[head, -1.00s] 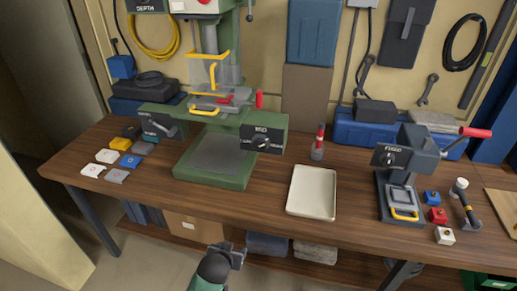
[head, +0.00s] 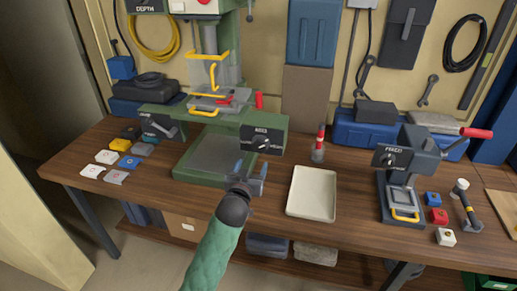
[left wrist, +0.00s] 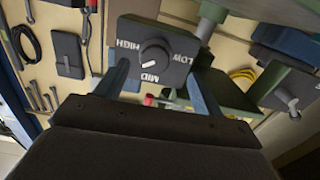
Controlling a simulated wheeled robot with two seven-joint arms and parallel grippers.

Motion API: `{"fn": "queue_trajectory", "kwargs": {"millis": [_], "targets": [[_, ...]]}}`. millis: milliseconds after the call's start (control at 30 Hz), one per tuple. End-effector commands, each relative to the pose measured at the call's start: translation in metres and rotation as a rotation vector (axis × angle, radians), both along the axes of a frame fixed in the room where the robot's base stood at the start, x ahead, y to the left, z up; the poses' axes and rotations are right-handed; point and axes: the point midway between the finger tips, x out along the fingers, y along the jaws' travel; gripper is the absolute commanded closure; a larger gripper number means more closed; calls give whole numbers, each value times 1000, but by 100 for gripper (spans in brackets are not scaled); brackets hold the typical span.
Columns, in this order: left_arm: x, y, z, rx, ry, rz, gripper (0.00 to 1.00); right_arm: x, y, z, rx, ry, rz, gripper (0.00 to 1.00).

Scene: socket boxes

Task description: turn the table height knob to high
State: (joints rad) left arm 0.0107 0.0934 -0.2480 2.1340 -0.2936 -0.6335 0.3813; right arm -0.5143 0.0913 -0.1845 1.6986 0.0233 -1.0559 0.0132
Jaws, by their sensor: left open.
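The table height knob (left wrist: 155,54) is a dark round knob with a white pointer on a black panel (left wrist: 175,46) marked HIGH, MID and LOW. Its pointer is toward MID. In the head view the black panel (head: 264,139) is on the right side of the green drill press. My left gripper (head: 252,176) is open and empty, in front of and below the panel. In the left wrist view the fingers of my left gripper (left wrist: 155,85) stand apart, with the knob ahead between them and no visible contact. My right gripper is not in view.
The drill press base (head: 205,168) stands on the wooden table. A cream tray (head: 311,193) lies right of my left gripper. A red-tipped bottle (head: 318,145) stands behind it. A lever press (head: 405,175) and small blocks are farther right. Several coloured tiles (head: 120,145) lie at left.

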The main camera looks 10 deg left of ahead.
Motion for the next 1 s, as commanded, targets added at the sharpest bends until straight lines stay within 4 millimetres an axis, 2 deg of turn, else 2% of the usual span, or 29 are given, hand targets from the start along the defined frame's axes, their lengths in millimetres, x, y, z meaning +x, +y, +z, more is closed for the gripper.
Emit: {"fn": "queue_trajectory", "kwargs": {"millis": [100,267,333,600,800,1000], "targets": [[7,-3,14,-5,-41,-6,32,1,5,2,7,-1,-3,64],[18,-5,18,-6,-47,-7,32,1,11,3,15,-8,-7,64],[27,-5,19,-6,-46,-8,32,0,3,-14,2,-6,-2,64],[64,-9,19,-7,-45,-8,32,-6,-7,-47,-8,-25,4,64],[81,-10,17,-6,-44,-7,32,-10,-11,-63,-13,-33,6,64],[85,-10,15,-7,-45,-8,32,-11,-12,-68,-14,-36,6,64]]}}
